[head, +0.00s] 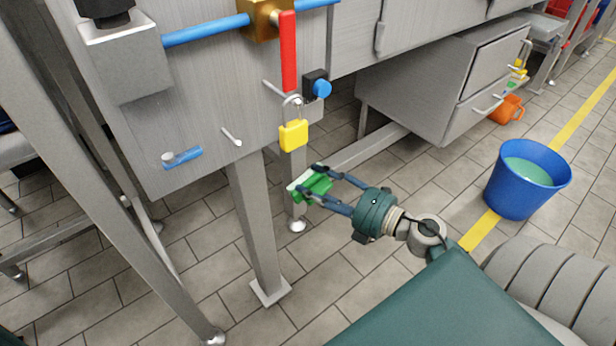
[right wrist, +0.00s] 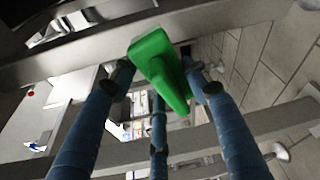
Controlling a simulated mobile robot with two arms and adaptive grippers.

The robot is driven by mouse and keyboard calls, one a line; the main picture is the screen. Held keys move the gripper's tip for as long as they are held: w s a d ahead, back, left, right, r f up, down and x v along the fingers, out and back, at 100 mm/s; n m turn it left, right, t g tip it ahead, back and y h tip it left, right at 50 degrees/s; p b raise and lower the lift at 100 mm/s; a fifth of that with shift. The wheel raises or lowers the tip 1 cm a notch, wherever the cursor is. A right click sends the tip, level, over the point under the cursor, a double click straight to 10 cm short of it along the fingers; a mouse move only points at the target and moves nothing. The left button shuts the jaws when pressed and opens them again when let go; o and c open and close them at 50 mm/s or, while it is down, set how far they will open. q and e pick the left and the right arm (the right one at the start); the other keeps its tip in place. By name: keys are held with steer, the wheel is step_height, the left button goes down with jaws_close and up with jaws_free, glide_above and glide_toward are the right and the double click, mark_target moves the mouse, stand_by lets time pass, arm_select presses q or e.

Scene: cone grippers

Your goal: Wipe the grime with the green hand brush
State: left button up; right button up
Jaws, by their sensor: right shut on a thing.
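The green hand brush (head: 314,187) is held in my right gripper (head: 318,188), whose fingers are shut on it. Its pale bristle side faces left in the head view, toward the bench legs. In the right wrist view the green brush (right wrist: 160,68) sits between the blue fingertips (right wrist: 160,80). The brush is beside and below the yellow padlock, in front of a metal leg; I cannot tell whether it touches anything. I cannot make out any grime in either view. My left gripper is not in view.
A steel panel carries a blue pipe (head: 205,31), a red lever (head: 288,52) and a yellow padlock (head: 293,135) just above the brush. Metal legs (head: 255,220) stand close left. A blue bucket (head: 526,180) of greenish liquid stands right. A drawer unit (head: 440,85) is behind.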

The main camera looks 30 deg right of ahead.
steer(key=shift+s+d, duration=0.1)
steer(key=shift+s, duration=0.35)
steer(key=shift+s, duration=0.1)
steer(key=shift+s+d, duration=0.1)
steer(key=shift+s, duration=1.35)
